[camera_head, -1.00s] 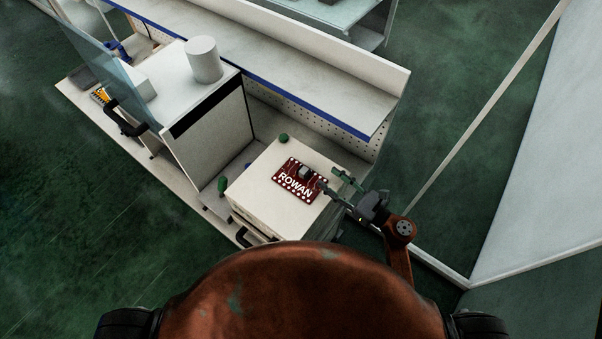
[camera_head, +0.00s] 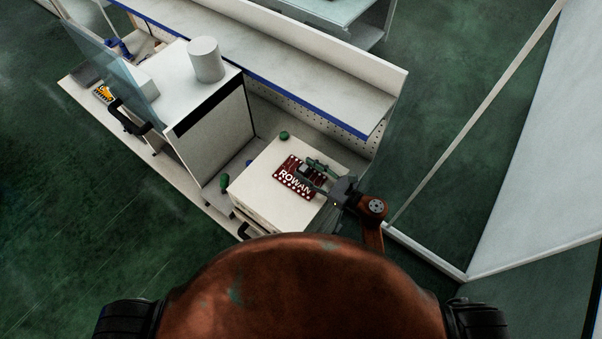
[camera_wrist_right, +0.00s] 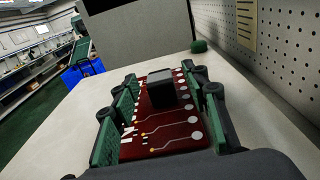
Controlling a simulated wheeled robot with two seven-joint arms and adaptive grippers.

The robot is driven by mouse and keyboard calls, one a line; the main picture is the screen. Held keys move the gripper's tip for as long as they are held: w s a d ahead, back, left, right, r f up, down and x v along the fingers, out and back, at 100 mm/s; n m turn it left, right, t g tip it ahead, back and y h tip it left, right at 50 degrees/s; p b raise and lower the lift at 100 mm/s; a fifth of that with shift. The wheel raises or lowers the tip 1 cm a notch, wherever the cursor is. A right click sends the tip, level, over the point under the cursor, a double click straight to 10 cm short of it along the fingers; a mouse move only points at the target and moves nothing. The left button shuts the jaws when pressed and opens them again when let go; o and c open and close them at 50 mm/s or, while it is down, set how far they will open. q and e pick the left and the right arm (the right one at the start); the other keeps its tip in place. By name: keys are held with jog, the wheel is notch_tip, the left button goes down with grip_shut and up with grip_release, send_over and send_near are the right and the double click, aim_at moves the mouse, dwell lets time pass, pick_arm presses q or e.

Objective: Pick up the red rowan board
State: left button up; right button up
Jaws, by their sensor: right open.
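The red ROWAN board (camera_head: 294,181) lies flat on top of a white cabinet (camera_head: 262,186) in the head view. In the right wrist view the board (camera_wrist_right: 170,126) carries a dark square chip and silver pads. My right gripper (camera_head: 307,167) is open and reaches over the board from the right. In the wrist view its green-padded fingers (camera_wrist_right: 163,115) stand on either side of the board, with gaps that are hard to judge. Part of the board is hidden by the gripper. My left gripper is not in view.
A green knob (camera_head: 284,135) sits on the cabinet's far corner and shows in the wrist view (camera_wrist_right: 199,46). A tall white machine (camera_head: 215,130) stands to the left, with a perforated panel (camera_wrist_right: 274,60) and shelf behind. The cabinet top left of the board is clear.

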aim_at(295, 179)
jog(key=shift+c, duration=0.3)
grip_shut()
jog(key=shift+r, duration=0.1)
dwell(0.4)
jog(key=shift+r+b, duration=0.35)
jog(key=shift+r, duration=0.3)
jog(key=s+a+r, duration=0.2)
jog(key=a+r, duration=0.3)
jog(key=a, duration=0.1)
jog(key=s+a+r, duration=0.3)
jog(key=a+r, duration=0.3)
jog(key=a, duration=0.1)
jog(key=shift+s+r, duration=0.3)
jog(key=shift+s, duration=0.05)
